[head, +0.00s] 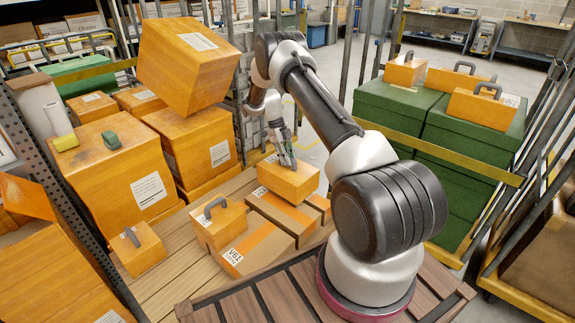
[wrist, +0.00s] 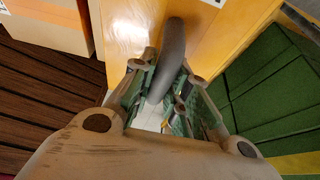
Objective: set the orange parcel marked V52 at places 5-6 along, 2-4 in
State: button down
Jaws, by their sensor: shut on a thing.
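An orange parcel (head: 287,182) with a white label is under my gripper (head: 284,152); the label is too small to read, so I cannot tell whether it says V52. In the wrist view the parcel's orange top (wrist: 213,57) shows, and my gripper (wrist: 165,82) is shut on its grey handle (wrist: 172,58). The parcel is over the striped cardboard boxes; I cannot tell whether it touches them. The numbered places cannot be made out.
Cardboard boxes with orange stripes (head: 253,252), one marked V61, lie on the wooden deck (head: 172,285). Small handled orange parcels (head: 218,228) (head: 139,251) stand left of them. Large orange boxes (head: 118,175) are stacked behind, one tilted (head: 190,62). Green boxes (head: 470,130) fill the right cage.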

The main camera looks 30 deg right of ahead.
aim_at(287, 167)
jog(key=shift+f, duration=1.7)
jog(key=c, duration=1.4)
grip_release()
